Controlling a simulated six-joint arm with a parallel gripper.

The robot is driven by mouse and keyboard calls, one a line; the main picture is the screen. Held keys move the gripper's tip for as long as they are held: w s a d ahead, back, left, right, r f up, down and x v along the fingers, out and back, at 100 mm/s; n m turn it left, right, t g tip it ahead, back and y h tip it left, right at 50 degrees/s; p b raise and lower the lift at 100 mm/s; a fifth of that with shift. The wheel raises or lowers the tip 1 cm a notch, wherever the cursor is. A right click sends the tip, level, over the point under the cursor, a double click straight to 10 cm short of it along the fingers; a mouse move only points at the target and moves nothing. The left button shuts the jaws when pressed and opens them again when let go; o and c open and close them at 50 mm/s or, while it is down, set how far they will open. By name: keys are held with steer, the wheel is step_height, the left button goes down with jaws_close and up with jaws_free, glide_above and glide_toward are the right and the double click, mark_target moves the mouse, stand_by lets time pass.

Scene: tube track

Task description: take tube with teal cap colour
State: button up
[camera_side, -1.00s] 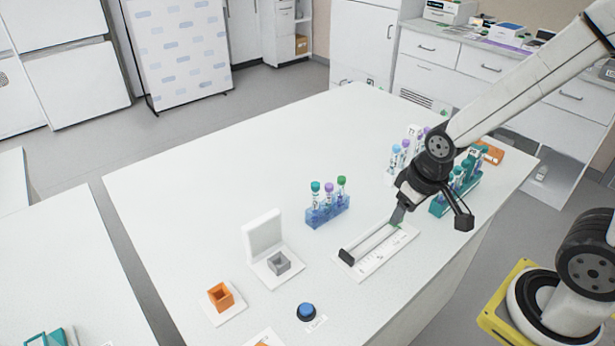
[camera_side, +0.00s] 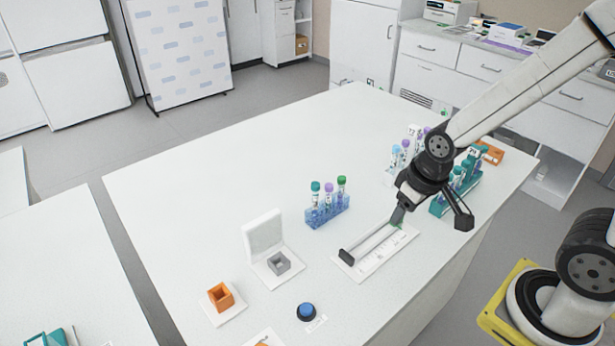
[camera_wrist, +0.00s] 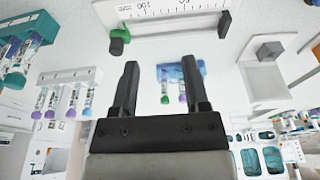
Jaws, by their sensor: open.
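A tube with a teal cap (camera_side: 315,187) stands upright at the left end of a translucent blue rack (camera_side: 328,213). A purple-capped tube (camera_side: 328,189) and a green-capped tube (camera_side: 341,182) stand beside it. My gripper (camera_side: 431,217) is open and empty, above the far end of the track and apart from the blue rack. In the wrist view its fingers (camera_wrist: 160,62) are spread, with the blue rack (camera_wrist: 199,68) visible beyond them.
A white track (camera_side: 376,254) with a scale and a black end block (camera_side: 346,257) lies in front of the blue rack. A white rack (camera_wrist: 68,76) with several tubes stands behind. A grey holder (camera_side: 279,263), orange holder (camera_side: 221,297) and blue button (camera_side: 306,311) stand left and front.

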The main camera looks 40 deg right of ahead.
steer(key=shift+o, duration=0.2)
steer(key=shift+o, duration=0.6)
step_height(320, 180, up, 4)
steer(key=n+g, duration=0.3)
steer(key=n, duration=1.3)
glide_above(316, 184)
steer(key=shift+w+r, duration=0.1)
steer(key=shift+r, duration=0.05)
steer(key=shift+f, duration=1.3)
steer(key=shift+f, duration=0.1)
